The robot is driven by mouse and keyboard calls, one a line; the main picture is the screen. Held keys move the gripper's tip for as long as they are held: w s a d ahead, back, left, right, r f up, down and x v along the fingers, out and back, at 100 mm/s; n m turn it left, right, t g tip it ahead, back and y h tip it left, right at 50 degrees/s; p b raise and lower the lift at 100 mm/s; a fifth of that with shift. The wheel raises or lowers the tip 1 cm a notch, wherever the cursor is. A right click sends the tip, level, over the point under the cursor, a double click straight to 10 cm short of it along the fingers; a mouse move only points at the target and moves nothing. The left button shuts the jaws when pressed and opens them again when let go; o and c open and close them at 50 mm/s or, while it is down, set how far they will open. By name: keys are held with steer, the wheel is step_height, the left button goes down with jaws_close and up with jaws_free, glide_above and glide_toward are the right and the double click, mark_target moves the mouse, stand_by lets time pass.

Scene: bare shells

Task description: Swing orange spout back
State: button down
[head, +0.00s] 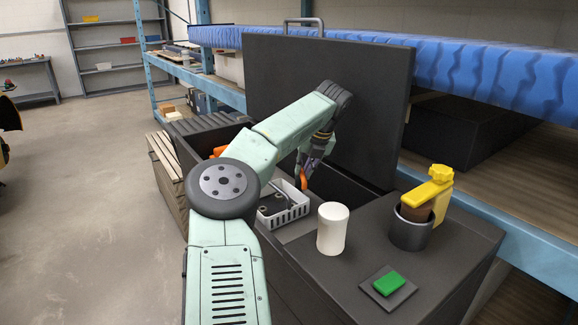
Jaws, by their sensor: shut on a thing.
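An orange piece (304,182), which looks like part of the orange spout, shows at my gripper's fingertips. My gripper (305,174) points down above the dark sink-like unit, just behind the white basket, and appears shut on this piece. The arm and fingers hide much of it. Another orange part (218,151) shows to the left, beyond my arm. I cannot tell whether the two orange parts join, because my arm covers the space between them.
A white basket (297,214) holds small dark items. A white cylinder (333,229), a yellow-topped fixture (429,194) in a dark cup and a green block (389,284) on a dark pad stand to the right. A raised dark lid (300,75) stands behind.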

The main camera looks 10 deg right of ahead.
steer(key=shift+d+n, duration=0.25)
steer(key=shift+n, duration=0.35)
steer(key=c, duration=1.6)
jaws_free()
steer(key=v, duration=1.2)
steer(key=shift+w+d, duration=0.2)
steer(key=shift+d, duration=0.05)
steer(key=shift+c, duration=0.5)
